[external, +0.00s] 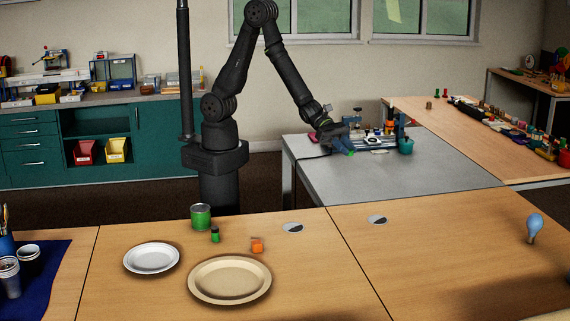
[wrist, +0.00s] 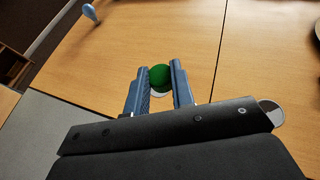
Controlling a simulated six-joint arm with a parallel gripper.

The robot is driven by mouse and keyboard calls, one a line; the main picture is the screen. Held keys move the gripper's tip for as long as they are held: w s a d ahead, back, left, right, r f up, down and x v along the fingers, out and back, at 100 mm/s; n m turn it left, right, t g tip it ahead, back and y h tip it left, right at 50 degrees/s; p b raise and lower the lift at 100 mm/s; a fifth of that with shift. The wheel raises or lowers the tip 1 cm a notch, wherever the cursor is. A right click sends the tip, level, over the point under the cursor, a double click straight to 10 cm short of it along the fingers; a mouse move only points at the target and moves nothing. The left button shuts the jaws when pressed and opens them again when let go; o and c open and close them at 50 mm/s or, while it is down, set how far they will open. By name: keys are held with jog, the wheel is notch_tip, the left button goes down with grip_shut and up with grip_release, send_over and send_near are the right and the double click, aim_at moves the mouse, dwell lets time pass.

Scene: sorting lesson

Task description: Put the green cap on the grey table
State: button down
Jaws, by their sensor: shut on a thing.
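My gripper (external: 345,148) is at the grey table (external: 440,178), over its left part in the external view. It is shut on the green cap (wrist: 160,75), which sits between the fingertips in the wrist view. In the external view the cap is a small green spot (external: 351,153) at the fingertips. I cannot tell how high the cap is above the grey table. In the wrist view the grey table (wrist: 65,135) shows at lower left, and the wooden tables lie behind the cap.
Machinery (external: 362,120) and a teal pot (external: 406,146) stand at the grey table's back, close to my gripper. Its front and right are clear.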

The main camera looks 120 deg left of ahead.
jog(key=w+d+f+m+g+h, duration=0.1)
jog(key=w+d+f, duration=0.2)
jog(key=d, duration=0.7)
jog(key=w+d+f+m+g+h, duration=0.15)
jog(key=d+f, duration=0.25)
jog(key=d, duration=0.7)
jog(key=w+d+f+m+h, duration=0.2)
jog(key=w+d+f, duration=0.1)
jog(key=d, duration=0.7)
jog(key=shift+n, duration=0.25)
jog(key=shift+w+a+f, duration=1.1)
jog(key=shift+w+f, duration=0.35)
jog(key=shift+f, duration=0.4)
jog(key=shift+w+a+f, duration=1.15)
jog(key=shift+w+f, duration=0.35)
jog(key=shift+f, duration=0.3)
jog(key=shift+w+a+f, duration=1.1)
jog(key=shift+w+f, duration=0.35)
jog(key=shift+f, duration=0.4)
jog(key=shift+f+y, duration=0.15)
jog(key=shift+y, duration=0.1)
jog(key=c, duration=1.2)
grip_release()
jog(key=shift+c, duration=0.2)
